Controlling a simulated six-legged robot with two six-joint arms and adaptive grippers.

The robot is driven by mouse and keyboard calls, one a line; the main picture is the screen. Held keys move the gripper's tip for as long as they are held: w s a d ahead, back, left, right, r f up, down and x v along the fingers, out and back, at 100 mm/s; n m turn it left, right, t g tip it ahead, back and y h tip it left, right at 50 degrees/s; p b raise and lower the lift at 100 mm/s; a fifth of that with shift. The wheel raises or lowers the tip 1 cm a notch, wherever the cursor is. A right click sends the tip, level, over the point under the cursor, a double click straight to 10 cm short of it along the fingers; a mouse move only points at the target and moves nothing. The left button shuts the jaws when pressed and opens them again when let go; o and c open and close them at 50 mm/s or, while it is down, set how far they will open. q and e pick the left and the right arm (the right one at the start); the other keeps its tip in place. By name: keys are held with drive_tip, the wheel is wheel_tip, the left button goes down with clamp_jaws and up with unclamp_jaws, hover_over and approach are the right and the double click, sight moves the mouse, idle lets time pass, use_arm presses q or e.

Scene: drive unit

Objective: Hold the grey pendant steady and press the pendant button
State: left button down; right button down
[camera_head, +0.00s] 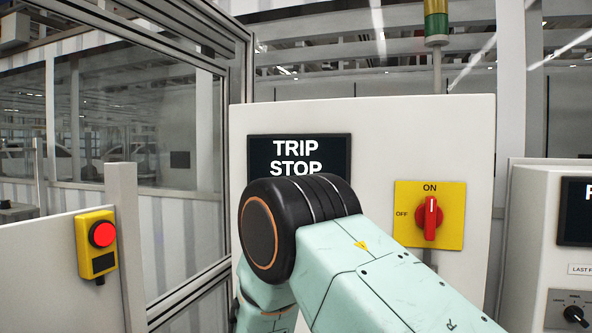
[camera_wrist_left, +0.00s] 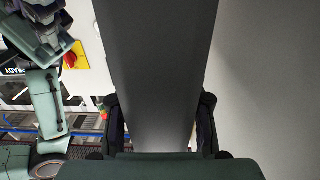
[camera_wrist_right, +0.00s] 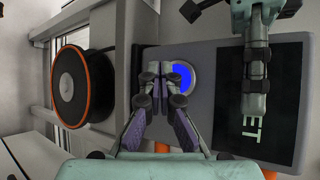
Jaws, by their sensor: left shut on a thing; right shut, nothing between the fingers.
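The grey pendant (camera_wrist_left: 160,60) fills the middle of the left wrist view as a broad dark slab. My left gripper (camera_wrist_left: 160,128) has one finger on each side of it and is shut on it. In the right wrist view the pendant (camera_wrist_right: 222,110) shows its face, with a blue round button (camera_wrist_right: 182,76) in a pale ring and a black screen (camera_wrist_right: 285,110) partly reading "ET". My right gripper (camera_wrist_right: 164,78) is shut and empty, its tips overlapping the button's left side; I cannot tell whether they touch it. The head view shows neither pendant nor grippers.
In the head view a white cabinet carries a "TRIP STOP" display (camera_head: 290,152) and a red rotary switch (camera_head: 431,218) at ON. A yellow box with a red button (camera_head: 97,240) is on the left. My arm hides the cabinet's lower part. A white console (camera_head: 535,220) stands right.

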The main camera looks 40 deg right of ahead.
drive_tip(key=shift+w+a, duration=0.25)
drive_tip(key=shift+w, duration=0.1)
drive_tip(key=shift+w+a, duration=0.25)
drive_tip(key=shift+w, duration=0.15)
idle(0.8)
drive_tip(key=shift+s+d, duration=0.55)
drive_tip(key=shift+s, duration=0.2)
drive_tip(key=s+d, duration=0.3)
drive_tip(key=s, duration=0.2)
drive_tip(key=shift+d, duration=0.2)
idle(1.2)
use_arm(q)
drive_tip(key=c, duration=0.7)
unclamp_jaws()
